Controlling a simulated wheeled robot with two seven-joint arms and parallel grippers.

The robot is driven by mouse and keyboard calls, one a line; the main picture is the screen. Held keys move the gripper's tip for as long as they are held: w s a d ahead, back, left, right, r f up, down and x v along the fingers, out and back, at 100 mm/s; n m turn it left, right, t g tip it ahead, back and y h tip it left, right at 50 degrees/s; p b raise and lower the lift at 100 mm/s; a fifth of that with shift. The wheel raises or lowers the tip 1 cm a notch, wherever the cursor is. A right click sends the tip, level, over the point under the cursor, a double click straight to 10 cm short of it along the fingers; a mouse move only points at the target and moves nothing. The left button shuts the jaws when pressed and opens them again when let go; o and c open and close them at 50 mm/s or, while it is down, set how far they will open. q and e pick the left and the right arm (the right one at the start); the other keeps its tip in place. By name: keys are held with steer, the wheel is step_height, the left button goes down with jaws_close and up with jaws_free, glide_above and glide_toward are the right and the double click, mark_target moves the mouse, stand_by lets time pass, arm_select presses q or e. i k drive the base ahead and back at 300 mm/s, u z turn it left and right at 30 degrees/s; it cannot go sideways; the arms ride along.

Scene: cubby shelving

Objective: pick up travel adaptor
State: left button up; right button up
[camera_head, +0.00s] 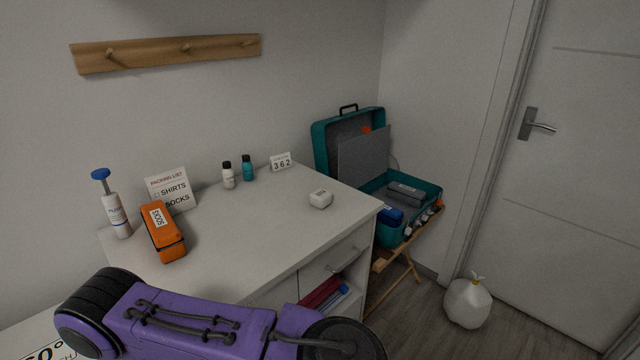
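A small white block (320,198) with dark marking on top sits on the white dresser top near its right front edge. It looks like the travel adaptor, but its label is too small to read. Nothing touches it, and the surface around it is clear. Neither my left nor my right gripper is in view. A purple and black link of my own arm crosses the bottom foreground and hides part of the dresser's front.
On the dresser top (245,230) stand a pump bottle (116,215), an orange pouch (162,232), a packing list sign (171,190), two small bottles (228,176) and a number card (281,162). An open teal suitcase (405,232) rests on a wooden stand. A white bag (467,303) lies on the floor.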

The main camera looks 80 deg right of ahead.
mark_target(321, 198)
steer(key=z, duration=2.25)
